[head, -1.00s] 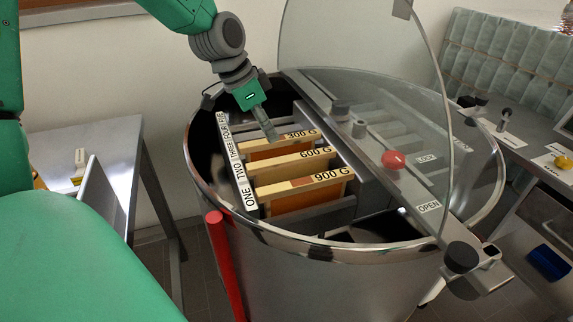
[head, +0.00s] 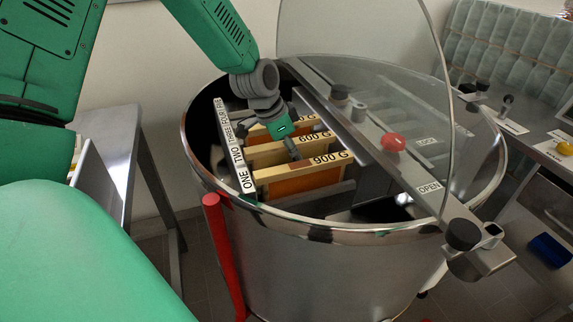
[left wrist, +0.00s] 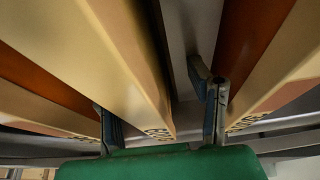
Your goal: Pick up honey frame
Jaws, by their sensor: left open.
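Several wooden honey frames hang in a row inside a round steel drum (head: 300,250). The front one is labelled 900 G (head: 320,163), the one behind it 600 G (head: 265,153). The rear frame (head: 256,131) is partly hidden by my left gripper (head: 288,144). This gripper is open and points down at the 600 G frame. In the left wrist view, its fingers (left wrist: 161,115) stand apart on either side of a pale wooden top bar (left wrist: 120,60), apparently the 600 G frame. I cannot tell whether they touch it. My right gripper is not in view.
A strip marked ONE, TWO, THREE, FOUR, FIVE (head: 238,158) runs along the frames' left ends. A clear raised lid (head: 365,50) and a crossbar with a red knob (head: 392,142) stand right of the frames. A grey table (head: 112,135) is at left.

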